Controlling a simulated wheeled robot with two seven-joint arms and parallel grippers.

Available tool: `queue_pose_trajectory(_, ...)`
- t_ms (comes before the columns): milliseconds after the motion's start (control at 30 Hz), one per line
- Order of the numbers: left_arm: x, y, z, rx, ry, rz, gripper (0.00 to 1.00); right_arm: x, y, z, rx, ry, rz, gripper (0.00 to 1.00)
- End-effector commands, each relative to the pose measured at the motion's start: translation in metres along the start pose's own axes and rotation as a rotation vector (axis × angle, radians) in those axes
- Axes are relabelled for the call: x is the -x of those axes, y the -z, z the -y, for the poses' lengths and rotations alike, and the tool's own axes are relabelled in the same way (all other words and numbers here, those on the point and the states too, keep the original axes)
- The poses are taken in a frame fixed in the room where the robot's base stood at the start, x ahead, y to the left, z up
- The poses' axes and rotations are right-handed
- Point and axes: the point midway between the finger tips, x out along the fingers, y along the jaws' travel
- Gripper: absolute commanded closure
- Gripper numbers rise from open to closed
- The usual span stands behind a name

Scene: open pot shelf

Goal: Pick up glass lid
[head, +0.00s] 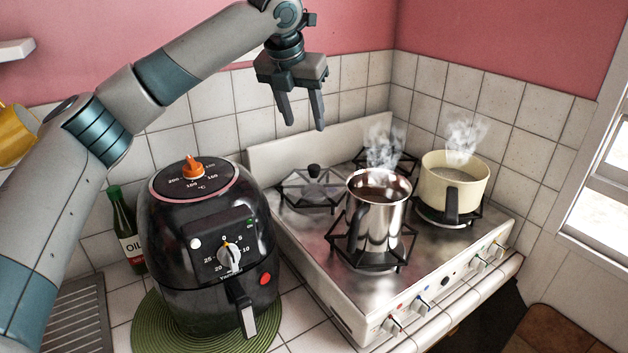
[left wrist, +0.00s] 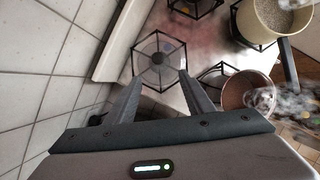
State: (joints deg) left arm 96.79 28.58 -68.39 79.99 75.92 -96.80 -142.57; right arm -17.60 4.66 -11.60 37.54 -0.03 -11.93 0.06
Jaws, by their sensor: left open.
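The glass lid (head: 325,189) is clear with a black knob and lies on the back left burner of the stove. It also shows in the left wrist view (left wrist: 150,69), ahead of the fingertips. My left gripper (head: 304,125) is open and empty, fingers pointing down, above the lid and apart from it. In the left wrist view, the fingertips of my left gripper (left wrist: 160,79) stand on either side of the lower part of the lid's outline. My right gripper is not in view.
A steaming steel pot (head: 378,215) stands on the front left burner. A steaming cream pot (head: 468,185) is at the right. A black air fryer (head: 185,250) on a green mat (head: 150,325) stands left of the stove (head: 300,235), beside an oil bottle (head: 127,240). Tiled walls stand behind.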

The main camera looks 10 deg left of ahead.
Motion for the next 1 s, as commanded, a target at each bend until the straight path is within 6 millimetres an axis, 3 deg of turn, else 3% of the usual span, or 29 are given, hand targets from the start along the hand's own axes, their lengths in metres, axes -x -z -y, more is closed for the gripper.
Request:
queue_pose_trajectory(267,-0.042,0.0,-0.001,0.0,-0.001,-0.004,0.52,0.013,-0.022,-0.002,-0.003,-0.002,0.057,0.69)
queue_pose_trajectory(600,-0.098,0.0,0.0,0.0,0.0,-0.002,0.52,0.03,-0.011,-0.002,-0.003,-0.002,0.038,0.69)
queue_pose_trajectory(767,-0.11,0.0,-0.001,0.0,0.0,-0.001,0.52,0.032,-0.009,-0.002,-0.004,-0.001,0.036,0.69)
queue_pose_trajectory(1000,-0.112,0.0,-0.001,0.0,0.0,0.0,0.52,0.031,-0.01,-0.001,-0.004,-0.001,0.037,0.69)
